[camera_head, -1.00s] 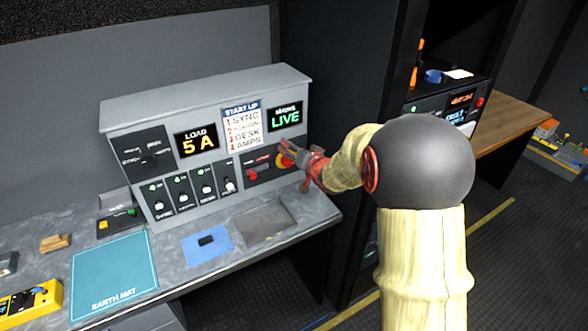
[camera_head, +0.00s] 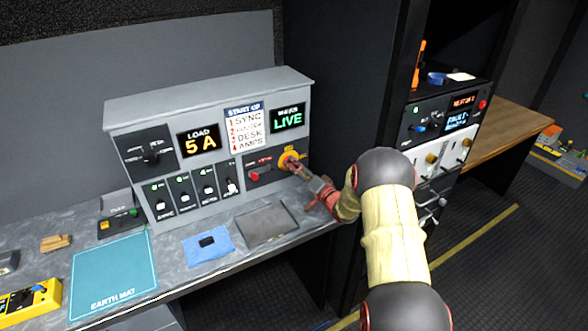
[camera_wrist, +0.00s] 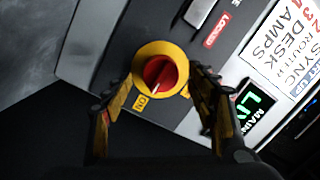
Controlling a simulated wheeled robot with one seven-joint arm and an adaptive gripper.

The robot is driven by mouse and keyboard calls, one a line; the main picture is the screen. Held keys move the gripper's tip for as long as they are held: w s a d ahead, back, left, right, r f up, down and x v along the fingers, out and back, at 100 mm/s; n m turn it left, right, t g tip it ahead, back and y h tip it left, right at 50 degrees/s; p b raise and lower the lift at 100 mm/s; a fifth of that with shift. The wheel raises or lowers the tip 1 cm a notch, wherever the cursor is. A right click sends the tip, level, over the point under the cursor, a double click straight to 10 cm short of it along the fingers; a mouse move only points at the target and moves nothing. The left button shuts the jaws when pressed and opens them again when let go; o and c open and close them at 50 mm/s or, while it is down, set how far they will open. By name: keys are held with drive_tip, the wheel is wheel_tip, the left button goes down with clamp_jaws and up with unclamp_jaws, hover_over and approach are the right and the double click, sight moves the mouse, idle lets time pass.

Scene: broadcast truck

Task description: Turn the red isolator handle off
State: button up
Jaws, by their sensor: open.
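The red isolator handle (camera_wrist: 160,74) is a round knob on a yellow disc (camera_wrist: 183,52) in the wrist view, with a pale pointer line towards the yellow ON label (camera_wrist: 141,103). My gripper (camera_wrist: 157,95) is open, its two fingers on either side of the handle. I cannot tell whether they touch it. In the head view my gripper (camera_head: 295,168) is at the right end of the grey panel and hides most of the handle; part of the yellow disc (camera_head: 285,155) shows. The mains display (camera_head: 287,120) reads LIVE.
A grey tray (camera_head: 266,224) and a blue cloth (camera_head: 200,251) lie on the bench below. A dark rack (camera_head: 440,120) stands to the right.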

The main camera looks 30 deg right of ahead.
drive_tip(key=shift+w+a, duration=0.15)
drive_tip(key=shift+w, duration=0.8)
drive_tip(key=shift+c, duration=1.3)
drive_tip(key=c, duration=0.9)
